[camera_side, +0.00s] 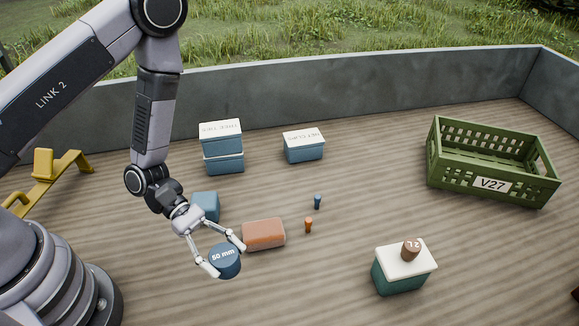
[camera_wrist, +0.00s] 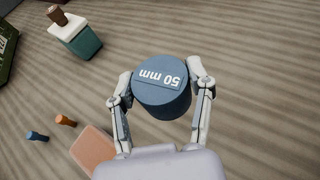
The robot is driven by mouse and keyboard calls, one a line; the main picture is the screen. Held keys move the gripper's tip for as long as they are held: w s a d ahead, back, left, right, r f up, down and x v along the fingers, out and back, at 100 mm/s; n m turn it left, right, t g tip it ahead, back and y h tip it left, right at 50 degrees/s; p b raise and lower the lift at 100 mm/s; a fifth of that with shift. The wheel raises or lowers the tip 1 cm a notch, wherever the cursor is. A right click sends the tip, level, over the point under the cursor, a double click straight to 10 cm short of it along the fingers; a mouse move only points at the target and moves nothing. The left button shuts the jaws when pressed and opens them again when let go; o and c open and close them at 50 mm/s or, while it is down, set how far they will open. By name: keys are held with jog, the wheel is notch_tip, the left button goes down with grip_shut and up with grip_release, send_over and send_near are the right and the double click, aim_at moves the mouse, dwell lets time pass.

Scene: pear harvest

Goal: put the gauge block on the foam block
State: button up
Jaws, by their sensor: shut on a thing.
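The gauge block is a blue cylinder (camera_side: 224,262) marked "50 mm", upright, and it also shows in the wrist view (camera_wrist: 162,92). My gripper (camera_side: 226,259) is shut on it, with one finger on each side; the fingers also show in the wrist view (camera_wrist: 163,88). I cannot tell whether its base touches the floor. An orange-brown block (camera_side: 263,235), which looks like the foam block, lies just right of and behind my gripper with a bare top. Its corner shows at the bottom of the wrist view (camera_wrist: 93,152).
A blue cube (camera_side: 206,205) stands behind my gripper. Small blue (camera_side: 318,202) and orange (camera_side: 308,225) pegs stand right of the orange-brown block. A white-lidded green box (camera_side: 400,279) carries a brown weight (camera_side: 411,250). Lidded boxes (camera_side: 303,149) and a green crate (camera_side: 486,193) stand farther back.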

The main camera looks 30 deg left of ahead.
jog(key=w+a+r+n+t, duration=0.2)
jog(key=w+a+n+t, duration=0.15)
jog(key=w+a, duration=0.4)
jog(key=n+t+y, duration=0.2)
jog(key=n+t, duration=0.2)
send_over(202, 200)
jog(key=shift+f+m, duration=0.25)
jog(key=shift+f, duration=2.9)
jog(key=shift+f, duration=0.15)
jog(key=o, duration=1.2)
